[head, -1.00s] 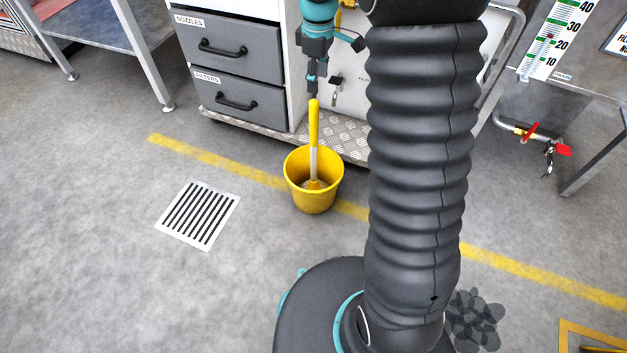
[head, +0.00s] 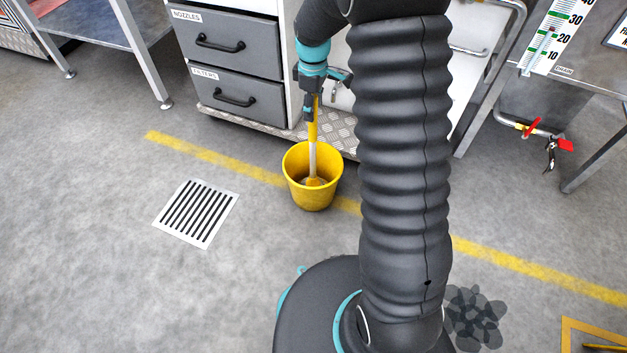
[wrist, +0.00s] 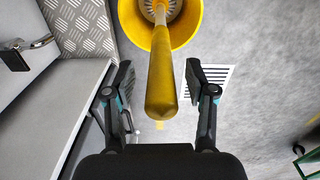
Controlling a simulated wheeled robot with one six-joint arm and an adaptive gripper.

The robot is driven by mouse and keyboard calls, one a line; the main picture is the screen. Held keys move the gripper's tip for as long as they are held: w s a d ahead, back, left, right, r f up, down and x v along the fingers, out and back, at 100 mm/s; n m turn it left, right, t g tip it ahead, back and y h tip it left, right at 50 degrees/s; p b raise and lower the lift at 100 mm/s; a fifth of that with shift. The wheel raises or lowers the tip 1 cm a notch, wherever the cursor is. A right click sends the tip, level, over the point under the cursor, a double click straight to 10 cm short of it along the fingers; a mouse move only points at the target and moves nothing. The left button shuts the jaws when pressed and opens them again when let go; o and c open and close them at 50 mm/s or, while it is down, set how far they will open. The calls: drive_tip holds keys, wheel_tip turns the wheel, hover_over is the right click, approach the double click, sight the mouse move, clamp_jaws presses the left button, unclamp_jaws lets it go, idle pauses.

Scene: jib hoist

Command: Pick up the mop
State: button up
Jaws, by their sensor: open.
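The mop (head: 313,158) stands nearly upright in a yellow bucket (head: 312,200). It has a yellow handle grip, a pale shaft and a yellow head low in the bucket. My gripper (head: 312,108) is at the top of the handle, pointing down. In the wrist view my gripper (wrist: 160,92) is open, with one finger on each side of the mop's yellow grip (wrist: 161,85). Gaps show between the grip and both fingers. The bucket (wrist: 192,28) is at the top of the wrist view. The fingers partly hide the handle top in the head view.
A grey drawer cabinet (head: 235,60) with a tread-plate base (head: 250,124) stands close behind the bucket. A floor drain grate (head: 197,213) lies to the left. A sink bench with a red-handled valve (head: 531,129) is at the right.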

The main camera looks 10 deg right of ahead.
wheel_tip(320, 180, down, 3)
drive_tip(key=shift+a+r, duration=0.1)
clamp_jaws()
drive_tip(key=shift+r, duration=0.15)
